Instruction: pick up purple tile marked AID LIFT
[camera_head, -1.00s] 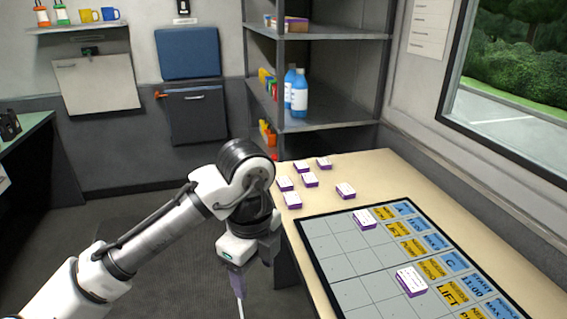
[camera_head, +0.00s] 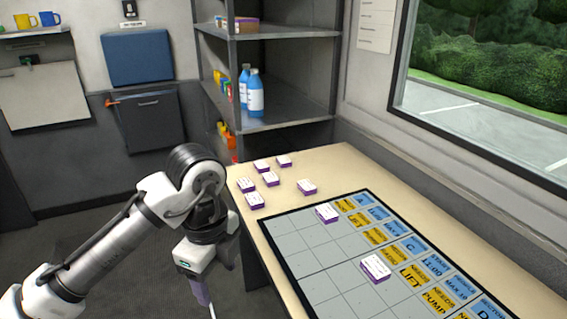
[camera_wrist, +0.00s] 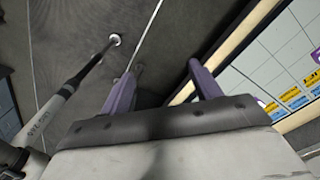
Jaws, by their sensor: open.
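Several small white-topped tiles with purple sides stand on the far part of the table, among them a front-right one (camera_head: 307,187) and a front-left one (camera_head: 254,200). Two more lie on the gridded board, one near its far edge (camera_head: 327,212) and a bigger-looking one nearer (camera_head: 375,267). Their lettering is too small to read, so I cannot tell which is marked AID LIFT. My gripper (camera_head: 203,289) hangs left of the table, over the floor and apart from all tiles. In the wrist view its two purple fingers (camera_wrist: 165,66) are spread with nothing between them.
The board (camera_head: 290,245) carries yellow and blue label cards along its right side. A grey shelf with blue bottles (camera_head: 256,93) stands behind the table. The table's left edge (camera_head: 249,232) lies close to my gripper. The floor (camera_head: 130,185) to the left is clear.

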